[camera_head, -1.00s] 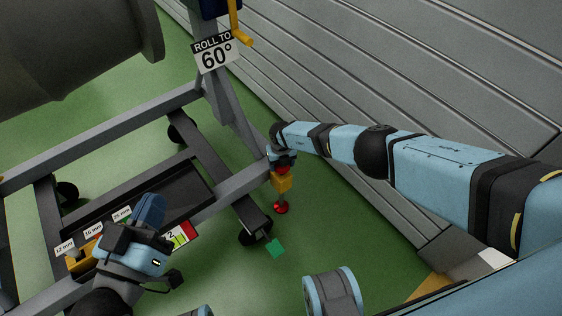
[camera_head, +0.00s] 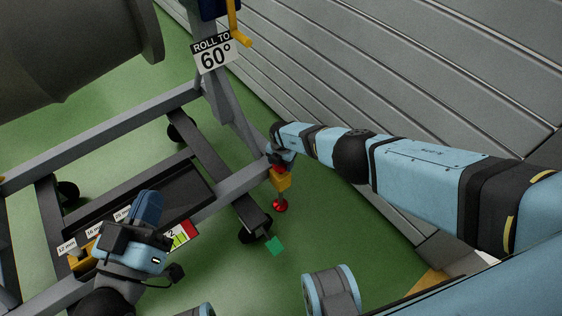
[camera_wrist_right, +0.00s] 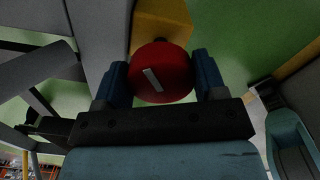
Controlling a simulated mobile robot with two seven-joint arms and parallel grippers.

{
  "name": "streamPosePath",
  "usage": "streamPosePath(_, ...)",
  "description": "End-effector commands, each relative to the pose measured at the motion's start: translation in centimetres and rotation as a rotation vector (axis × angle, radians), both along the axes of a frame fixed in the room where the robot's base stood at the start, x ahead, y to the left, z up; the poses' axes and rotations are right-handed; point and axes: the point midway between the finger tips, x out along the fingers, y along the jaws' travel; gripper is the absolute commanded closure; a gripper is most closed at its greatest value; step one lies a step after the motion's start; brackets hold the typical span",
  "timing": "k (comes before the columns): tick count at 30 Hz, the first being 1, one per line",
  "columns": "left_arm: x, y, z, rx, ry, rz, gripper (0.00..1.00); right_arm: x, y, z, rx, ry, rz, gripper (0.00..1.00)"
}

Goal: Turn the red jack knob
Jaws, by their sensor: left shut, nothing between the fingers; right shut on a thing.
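The red jack knob (camera_wrist_right: 172,83) fills the middle of the right wrist view. It is a round disc with a white bar mark that leans to the left at its top. My right gripper (camera_wrist_right: 162,80) has one finger on each side of the knob and is shut on it. In the head view the knob (camera_head: 279,168) is a small red patch, mostly hidden by my right gripper (camera_head: 280,160). It sits on top of the yellow jack body (camera_head: 282,181), which has a red foot (camera_head: 280,205) below. My left gripper (camera_head: 148,208) is shut and empty, well left of the jack.
The grey stand frame (camera_head: 235,182) carries the jack, with a tray (camera_head: 183,185) on its left. A sign (camera_head: 216,54) reads "ROLL TO 60°". The ribbed grey wall (camera_head: 400,75) stands behind my right arm. Green floor lies open around the jack foot.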

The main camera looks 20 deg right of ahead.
Motion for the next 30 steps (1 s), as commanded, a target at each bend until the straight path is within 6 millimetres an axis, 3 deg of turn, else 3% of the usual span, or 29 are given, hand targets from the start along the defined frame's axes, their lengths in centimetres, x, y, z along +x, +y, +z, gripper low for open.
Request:
streamPosePath(14, 0.00, 0.02, 0.23, -0.001, -0.004, 0.001, 1.00, -0.11, -0.02, -0.03, 0.000, 0.002, -0.166, 0.59)
streamPosePath(30, -0.11, 0.05, 0.47, -0.005, -0.008, 0.003, 1.00, -0.28, -0.14, -0.03, -0.001, 0.003, -0.660, 0.59)
